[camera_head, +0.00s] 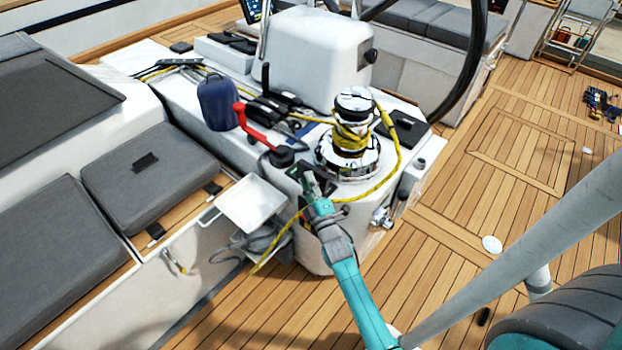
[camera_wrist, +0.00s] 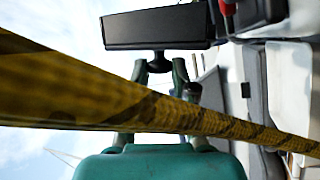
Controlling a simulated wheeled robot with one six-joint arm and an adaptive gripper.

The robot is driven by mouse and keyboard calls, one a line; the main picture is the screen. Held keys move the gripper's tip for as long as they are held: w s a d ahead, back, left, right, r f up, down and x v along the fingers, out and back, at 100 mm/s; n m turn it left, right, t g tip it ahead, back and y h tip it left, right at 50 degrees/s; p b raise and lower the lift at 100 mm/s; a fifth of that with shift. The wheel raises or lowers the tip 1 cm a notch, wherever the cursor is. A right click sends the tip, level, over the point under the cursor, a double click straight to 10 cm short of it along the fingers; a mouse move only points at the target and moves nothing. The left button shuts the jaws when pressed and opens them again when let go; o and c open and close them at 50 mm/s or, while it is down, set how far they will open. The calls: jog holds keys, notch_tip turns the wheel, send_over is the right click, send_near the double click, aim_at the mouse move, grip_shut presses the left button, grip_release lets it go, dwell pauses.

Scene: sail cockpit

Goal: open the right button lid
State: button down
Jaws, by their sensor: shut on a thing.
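My gripper (camera_head: 309,184) is at the near left side of the winch pedestal, just below the winch. In the wrist view its fingers (camera_wrist: 159,74) are closed on the short stem of a dark flat lid (camera_wrist: 155,29), which stands beyond the fingertips. In the head view the gripper and small dark parts overlap here, so I cannot tell the lid's hinge or how far it is tilted. I see no second button lid clearly. A yellow-black rope (camera_wrist: 190,117) crosses close in front of the wrist camera and hides part of the fingers.
A chrome winch (camera_head: 348,157) wrapped in yellow rope (camera_head: 391,163) stands right above my gripper. A red-handled crank (camera_head: 256,128) is to its left. A white tray (camera_head: 252,202) sticks out at lower left. The teak deck (camera_head: 450,205) to the right is mostly clear.

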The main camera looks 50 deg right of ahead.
jog(key=shift+a+f+n+t+y, duration=0.3)
jog(key=shift+n+t, duration=0.15)
jog(key=shift+n, duration=0.45)
jog(key=shift+a+f+n+t+y, duration=0.2)
jog(key=shift+a+n+t+y, duration=0.15)
jog(key=shift+n, duration=0.55)
jog(key=shift+a+f+n+t+y, duration=0.25)
jog(key=shift+n+t, duration=0.25)
jog(key=shift+n, duration=0.4)
jog(key=c, duration=1.3)
grip_release()
jog(key=shift+o, duration=0.2)
jog(key=v, duration=1.2)
